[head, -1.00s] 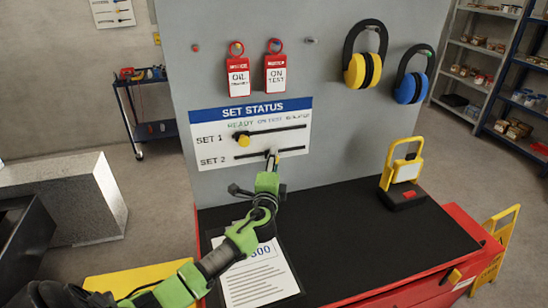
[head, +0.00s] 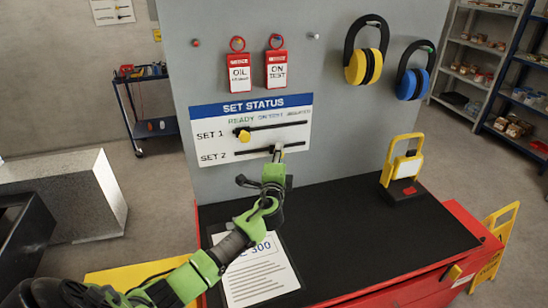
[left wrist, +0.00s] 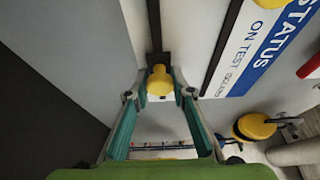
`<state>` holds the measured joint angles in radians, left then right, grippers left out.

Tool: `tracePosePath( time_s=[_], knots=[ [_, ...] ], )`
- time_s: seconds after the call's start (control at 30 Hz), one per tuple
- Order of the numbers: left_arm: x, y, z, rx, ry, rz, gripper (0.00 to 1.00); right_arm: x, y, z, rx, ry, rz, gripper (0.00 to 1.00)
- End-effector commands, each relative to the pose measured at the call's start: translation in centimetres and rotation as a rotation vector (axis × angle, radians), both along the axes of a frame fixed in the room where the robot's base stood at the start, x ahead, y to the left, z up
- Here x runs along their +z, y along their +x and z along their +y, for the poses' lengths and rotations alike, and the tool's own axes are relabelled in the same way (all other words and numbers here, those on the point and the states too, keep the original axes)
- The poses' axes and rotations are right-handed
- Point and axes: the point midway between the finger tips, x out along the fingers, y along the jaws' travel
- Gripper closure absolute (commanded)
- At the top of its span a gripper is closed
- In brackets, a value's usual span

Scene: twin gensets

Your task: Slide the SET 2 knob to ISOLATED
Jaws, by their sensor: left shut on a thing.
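The SET STATUS board (head: 205,122) is on the grey panel, with READY, ON TEST and ISOLATED marked left to right. The SET 2 slot (head: 250,152) is the lower black line. My left gripper (head: 278,153) is at this slot, roughly below the right part of ON TEST and left of ISOLATED. In the left wrist view my left gripper (left wrist: 160,92) is shut on the yellow SET 2 knob (left wrist: 160,80). The fingers hide this knob in the head view. The yellow SET 1 knob (head: 244,135) sits at the READY end of the upper slot. My right gripper is not in view.
Free slot lies right of my gripper.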

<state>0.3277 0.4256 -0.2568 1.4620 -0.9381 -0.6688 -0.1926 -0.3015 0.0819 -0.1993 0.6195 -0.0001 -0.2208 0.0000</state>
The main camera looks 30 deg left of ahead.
Motion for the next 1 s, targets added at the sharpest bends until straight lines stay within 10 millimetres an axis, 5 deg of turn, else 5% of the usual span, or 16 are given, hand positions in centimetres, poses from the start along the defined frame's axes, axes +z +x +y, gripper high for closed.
tracePosePath(
  time_s=[0.3,0.67,0.7,0.77,1.0],
  knots=[
    [-0.3,5.4,-4.6,0.000,-0.006,-0.004,1.00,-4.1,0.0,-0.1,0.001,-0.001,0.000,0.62],
    [0.1,5.9,-5.2,-0.004,-0.001,-0.002,1.00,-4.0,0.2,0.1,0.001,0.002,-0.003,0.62],
    [0.1,5.9,-5.2,-0.004,-0.001,-0.002,0.76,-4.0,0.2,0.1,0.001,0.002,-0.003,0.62],
    [0.1,5.9,-5.2,-0.004,-0.001,-0.002,0.60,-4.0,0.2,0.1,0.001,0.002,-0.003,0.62],
    [0.1,5.9,-5.1,-0.002,-0.001,-0.002,0.60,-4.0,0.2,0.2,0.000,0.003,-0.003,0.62]
  ],
)
